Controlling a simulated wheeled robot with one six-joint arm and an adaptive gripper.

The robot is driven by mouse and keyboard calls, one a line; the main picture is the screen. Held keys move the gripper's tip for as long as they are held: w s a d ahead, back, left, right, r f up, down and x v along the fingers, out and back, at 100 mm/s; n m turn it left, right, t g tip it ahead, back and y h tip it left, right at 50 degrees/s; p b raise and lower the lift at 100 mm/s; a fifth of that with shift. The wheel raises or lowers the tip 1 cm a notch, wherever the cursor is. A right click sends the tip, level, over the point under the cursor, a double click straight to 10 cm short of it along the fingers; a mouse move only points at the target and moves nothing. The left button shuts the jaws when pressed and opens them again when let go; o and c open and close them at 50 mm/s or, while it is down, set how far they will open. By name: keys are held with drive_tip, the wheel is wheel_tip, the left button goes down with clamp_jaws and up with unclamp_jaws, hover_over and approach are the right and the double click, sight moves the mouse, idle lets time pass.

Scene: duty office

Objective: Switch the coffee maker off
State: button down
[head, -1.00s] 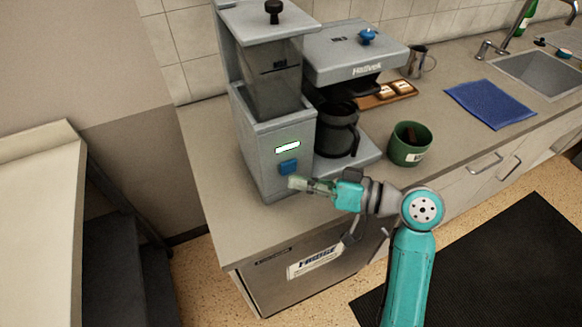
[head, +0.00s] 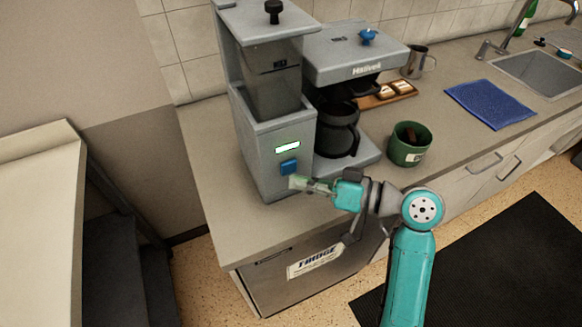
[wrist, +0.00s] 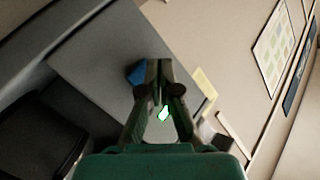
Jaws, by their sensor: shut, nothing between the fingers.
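The grey coffee maker (head: 262,165) stands on the counter, with a dark jug (head: 337,132) in its bay. On its front column are a lit display (head: 288,147) and, below it, a blue switch (head: 289,167). My gripper (head: 294,183) is shut and empty, its fingertips just below and right of the blue switch. In the wrist view the gripper (wrist: 160,68) points at the front panel, and the blue switch (wrist: 137,75) shows partly beside the fingertips. The lit display (wrist: 164,113) shows between the fingers. I cannot tell whether the fingertips touch the panel.
A green pot (head: 409,145) stands right of the coffee maker. Behind it are a wooden tray (head: 385,97) and a metal jug (head: 418,62). A blue cloth (head: 490,104) lies near the sink (head: 540,75). The counter's left front corner (head: 225,235) is clear.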

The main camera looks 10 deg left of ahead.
drive_tip(key=shift+w, duration=0.1)
drive_tip(key=shift+w+a, duration=0.25)
drive_tip(key=shift+w+a, duration=0.25)
drive_tip(key=shift+w, duration=0.15)
idle(0.8)
drive_tip(key=shift+s+d, duration=0.55)
drive_tip(key=shift+s, duration=0.25)
drive_tip(key=shift+s+d, duration=0.55)
drive_tip(key=shift+s, duration=0.3)
drive_tip(key=shift+s+d, duration=0.55)
drive_tip(key=shift+s, duration=0.25)
drive_tip(key=shift+s+d, duration=0.55)
drive_tip(key=shift+s, duration=0.3)
